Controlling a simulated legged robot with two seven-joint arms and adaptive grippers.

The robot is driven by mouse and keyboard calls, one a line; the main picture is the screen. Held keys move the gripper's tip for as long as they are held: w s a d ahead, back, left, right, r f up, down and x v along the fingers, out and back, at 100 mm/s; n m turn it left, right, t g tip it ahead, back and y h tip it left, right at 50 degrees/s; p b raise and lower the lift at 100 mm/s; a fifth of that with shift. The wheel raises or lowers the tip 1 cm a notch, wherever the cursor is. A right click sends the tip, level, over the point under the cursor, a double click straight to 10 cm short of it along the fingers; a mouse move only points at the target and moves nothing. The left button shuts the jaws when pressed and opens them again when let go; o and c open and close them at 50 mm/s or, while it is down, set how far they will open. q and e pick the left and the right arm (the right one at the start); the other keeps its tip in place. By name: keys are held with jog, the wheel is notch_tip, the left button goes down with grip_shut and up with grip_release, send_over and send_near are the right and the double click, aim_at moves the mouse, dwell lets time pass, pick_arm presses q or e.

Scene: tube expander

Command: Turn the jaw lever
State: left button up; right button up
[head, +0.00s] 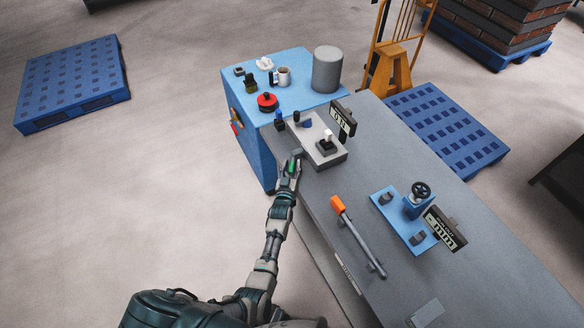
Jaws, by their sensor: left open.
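A lever-like grey bar with an orange end (338,205) lies along the front part of the grey bench. A light grey block device (330,157) with a short white-topped stick and a dark display stands at the bench's far end. I cannot tell which of these parts is the jaw lever. My left gripper (294,160) is open at the near left edge of the block device, with a small green spot at its fingers. I cannot tell whether it touches anything. My right gripper is not in view.
A blue fixture (404,221) with a black handwheel and a display sits at the right of the bench (395,150). A blue cabinet (252,140) holds a grey cylinder (327,70), a mug (284,76) and a red round item (267,101). The floor at left is clear up to a blue pallet (70,83).

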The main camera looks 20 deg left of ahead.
pick_arm(q)
jog(key=shift+d+f, duration=0.1)
jog(key=s+d, duration=0.2)
jog(key=s, duration=0.9)
jog(key=shift+s, duration=0.4)
